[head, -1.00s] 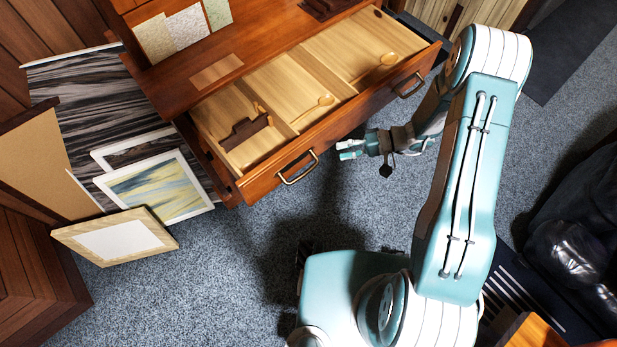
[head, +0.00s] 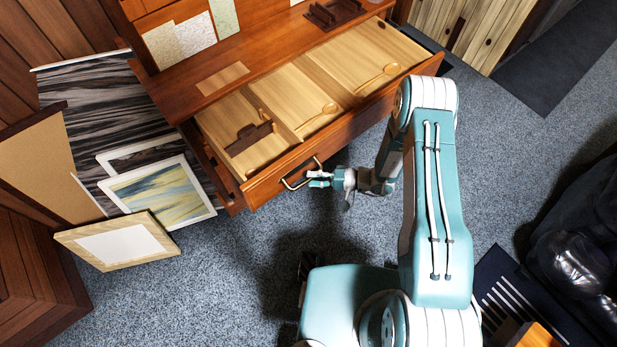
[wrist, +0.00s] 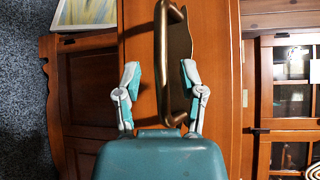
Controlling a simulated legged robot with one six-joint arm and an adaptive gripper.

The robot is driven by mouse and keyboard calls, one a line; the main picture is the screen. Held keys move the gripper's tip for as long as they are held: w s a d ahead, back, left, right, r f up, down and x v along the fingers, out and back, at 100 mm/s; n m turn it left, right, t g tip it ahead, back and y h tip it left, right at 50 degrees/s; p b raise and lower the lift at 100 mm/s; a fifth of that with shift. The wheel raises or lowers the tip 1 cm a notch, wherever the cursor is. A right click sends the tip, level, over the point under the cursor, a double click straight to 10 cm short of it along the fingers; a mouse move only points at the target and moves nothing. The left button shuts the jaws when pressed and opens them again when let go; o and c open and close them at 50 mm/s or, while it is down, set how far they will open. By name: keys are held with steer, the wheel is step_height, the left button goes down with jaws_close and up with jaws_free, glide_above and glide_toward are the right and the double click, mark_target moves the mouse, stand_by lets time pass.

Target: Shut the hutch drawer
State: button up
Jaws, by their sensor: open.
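The hutch drawer (head: 262,191) is pulled out, and its open top shows wooden compartments with two wooden spoons and a dark brown piece inside. Its left brass handle (head: 289,184) is right beside my gripper (head: 313,179) in the head view. In the wrist view the handle (wrist: 163,70) stands between the two teal fingers of my gripper (wrist: 160,75), which are spread apart. The drawer front (wrist: 212,90) lies behind it. Whether a finger touches the handle cannot be told. The drawer's right handle is hidden behind my arm in the head view.
The hutch top (head: 290,45) holds a dark rack (head: 335,14) and leaning cards. Picture frames (head: 160,193) lean at the hutch's left on the grey carpet. A black bag-like object (head: 575,250) is at the right. Carpet in front of the drawer is clear.

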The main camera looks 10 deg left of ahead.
steer(key=shift+a+f, duration=0.1)
steer(key=shift+a, duration=0.75)
jaws_close()
steer(key=shift+s, duration=0.1)
